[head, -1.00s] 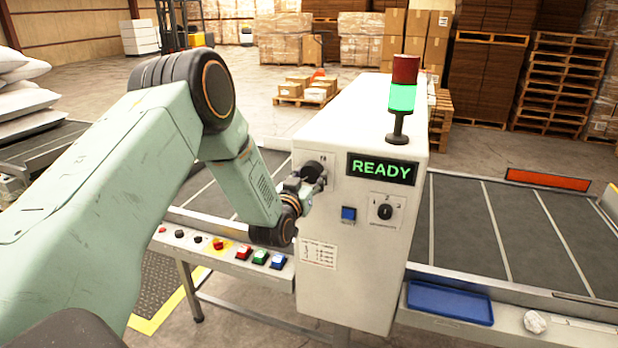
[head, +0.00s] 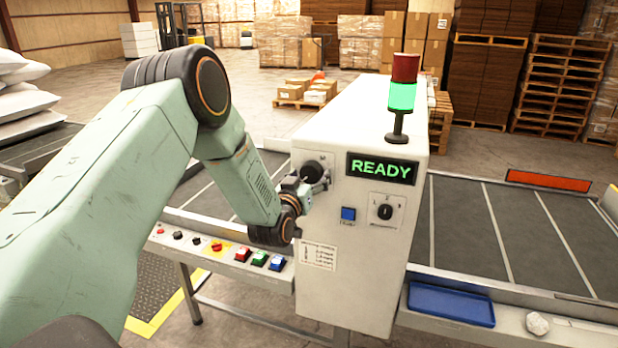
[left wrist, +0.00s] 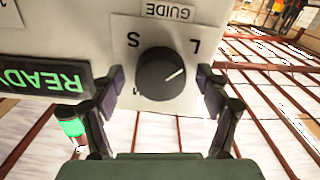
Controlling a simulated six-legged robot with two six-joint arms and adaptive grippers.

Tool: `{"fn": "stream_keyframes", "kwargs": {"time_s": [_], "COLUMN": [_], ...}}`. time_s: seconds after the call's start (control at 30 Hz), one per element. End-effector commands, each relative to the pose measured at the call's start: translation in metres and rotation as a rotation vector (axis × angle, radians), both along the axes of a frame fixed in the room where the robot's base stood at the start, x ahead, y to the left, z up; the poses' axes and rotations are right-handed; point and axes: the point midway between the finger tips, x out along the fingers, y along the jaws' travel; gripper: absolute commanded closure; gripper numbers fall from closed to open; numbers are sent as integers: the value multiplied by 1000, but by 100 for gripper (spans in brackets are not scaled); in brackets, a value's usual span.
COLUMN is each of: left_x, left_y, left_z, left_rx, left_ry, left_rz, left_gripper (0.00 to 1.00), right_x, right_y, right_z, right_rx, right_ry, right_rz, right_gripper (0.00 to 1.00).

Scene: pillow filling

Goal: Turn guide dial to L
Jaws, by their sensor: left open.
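The black round guide dial (left wrist: 163,75) sits on a white plate marked GUIDE, upside down in the left wrist view. Its white pointer line slants to the right and slightly up, to the side of the letter L and a little below it. The letter S is on the other side. The dial also shows in the head view (head: 312,172), on the white machine's left part. My left gripper (left wrist: 159,86) is open, with one finger on each side of the dial and gaps between. In the head view, my left gripper (head: 308,187) is close to the dial. My right gripper is not in view.
The white machine cabinet (head: 370,270) has a lit READY display (head: 382,168), a blue button (head: 348,213) and a second dial (head: 385,211). A row of buttons (head: 242,254) lies below my left arm. A blue tray (head: 451,304) is on the right ledge.

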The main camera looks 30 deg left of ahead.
Motion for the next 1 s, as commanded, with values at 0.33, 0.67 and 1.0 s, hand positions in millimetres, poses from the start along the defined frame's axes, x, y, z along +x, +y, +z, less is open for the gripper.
{"fn": "stream_keyframes", "kwargs": {"time_s": [0.33,0.67,1.0], "left_x": [-22,-78,-115], "left_y": [-5,-18,-27], "left_z": [-1,-1,0], "left_rx": [-4,-5,-1], "left_ry": [2,3,0], "left_rz": [1,1,0], "left_gripper": [24,24,24], "right_x": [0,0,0], "right_y": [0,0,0], "right_z": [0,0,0], "right_rx": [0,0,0], "right_ry": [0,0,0], "right_rz": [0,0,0], "right_gripper": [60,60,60]}}
